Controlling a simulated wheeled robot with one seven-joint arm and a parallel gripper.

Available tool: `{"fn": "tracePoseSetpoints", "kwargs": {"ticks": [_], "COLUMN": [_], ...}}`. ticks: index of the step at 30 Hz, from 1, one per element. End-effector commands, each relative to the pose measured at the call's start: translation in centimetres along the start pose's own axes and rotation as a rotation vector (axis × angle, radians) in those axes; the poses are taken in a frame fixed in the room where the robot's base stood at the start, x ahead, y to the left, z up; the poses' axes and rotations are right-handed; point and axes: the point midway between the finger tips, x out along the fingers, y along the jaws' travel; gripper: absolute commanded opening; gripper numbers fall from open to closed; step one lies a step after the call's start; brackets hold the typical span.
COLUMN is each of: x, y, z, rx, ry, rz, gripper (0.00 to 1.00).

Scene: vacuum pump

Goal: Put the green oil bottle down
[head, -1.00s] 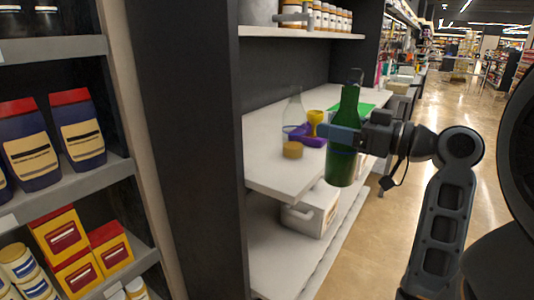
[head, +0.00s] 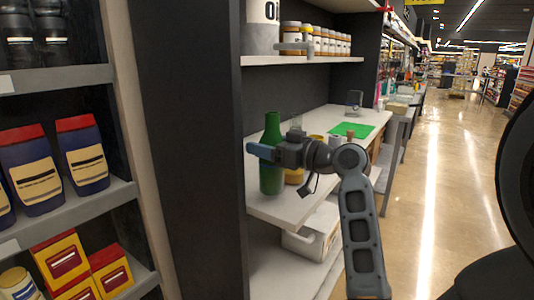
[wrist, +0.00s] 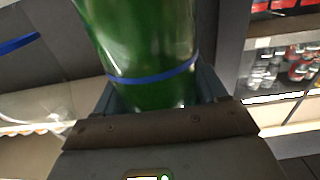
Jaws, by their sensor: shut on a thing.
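The green oil bottle (head: 271,178) is upright over the near left end of the white middle shelf (head: 300,207) in the head view. My gripper (head: 262,151) is shut around its body. I cannot tell whether the bottle's base touches the shelf. In the wrist view the bottle (wrist: 145,40) fills the space between the jaws, and a thin blue band crosses it. The bottle's top is out of the wrist view.
A green sheet (head: 351,130) lies farther back on the shelf. A yellowish object is partly hidden behind my gripper and the bottle. A white bin (head: 312,238) stands on the shelf below. A dark upright panel (head: 195,150) borders the left.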

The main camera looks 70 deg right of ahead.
Motion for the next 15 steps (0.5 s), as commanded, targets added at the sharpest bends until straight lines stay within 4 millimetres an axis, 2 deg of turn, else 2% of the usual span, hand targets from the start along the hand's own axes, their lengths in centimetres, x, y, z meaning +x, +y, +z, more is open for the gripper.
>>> {"fn": "tracePoseSetpoints", "kwargs": {"ticks": [1, 5, 15], "x": [-0.1, -0.1, -0.1], "y": [0.0, 0.0, 0.0], "z": [0.9, 2.2, 2.6], "rx": [0.005, 0.003, 0.0], "ry": [-0.002, -0.001, 0.001], "rz": [0.001, 0.001, 0.0], "gripper": [0.08, 0.08, 0.08]}}
